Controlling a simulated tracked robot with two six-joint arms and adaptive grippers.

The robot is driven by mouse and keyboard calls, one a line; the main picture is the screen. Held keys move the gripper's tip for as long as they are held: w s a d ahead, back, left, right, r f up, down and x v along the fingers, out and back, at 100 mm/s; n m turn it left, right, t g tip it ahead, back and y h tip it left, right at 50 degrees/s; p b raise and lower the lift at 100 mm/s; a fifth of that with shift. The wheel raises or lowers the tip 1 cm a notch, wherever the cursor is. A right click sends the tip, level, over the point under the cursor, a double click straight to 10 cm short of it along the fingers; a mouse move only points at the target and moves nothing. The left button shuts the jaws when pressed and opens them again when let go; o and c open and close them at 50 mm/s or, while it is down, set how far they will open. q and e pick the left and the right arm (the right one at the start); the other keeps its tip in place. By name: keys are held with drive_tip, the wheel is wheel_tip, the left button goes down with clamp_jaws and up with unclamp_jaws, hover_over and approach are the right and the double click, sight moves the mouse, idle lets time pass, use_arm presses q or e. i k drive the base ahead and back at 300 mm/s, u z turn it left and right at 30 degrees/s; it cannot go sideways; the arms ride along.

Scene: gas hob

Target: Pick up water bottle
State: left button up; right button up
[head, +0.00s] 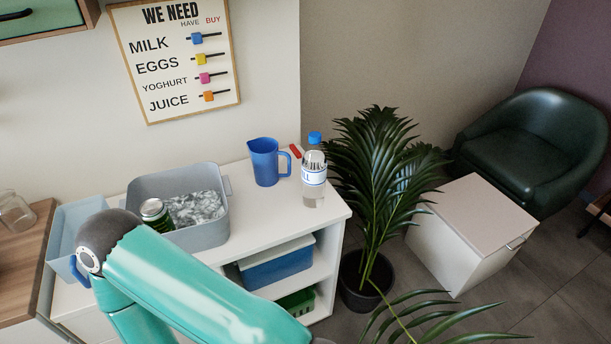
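The water bottle (313,172) stands upright near the right end of the white counter (340,213). It is clear, with a blue cap and a white and blue label. One of my teal arms crosses the lower left of the head view, in front of the counter and the grey bin. Its elbow is left of the bottle and apart from it. Neither of my grippers shows in this view.
A blue pitcher (266,161) stands just left of the bottle, with a small red item (295,151) behind. Palm leaves (375,175) reach close to the bottle's right side.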

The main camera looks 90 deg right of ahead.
sight(314, 163)
drive_tip(key=z, duration=0.05)
drive_tip(key=k, duration=0.75)
drive_tip(key=u, duration=1.25)
drive_tip(key=i, duration=0.15)
drive_tip(key=z, duration=2.95)
drive_tip(key=k, duration=0.6)
drive_tip(key=z, duration=0.25)
drive_tip(key=i, duration=1.4)
drive_tip(key=u, duration=0.5)
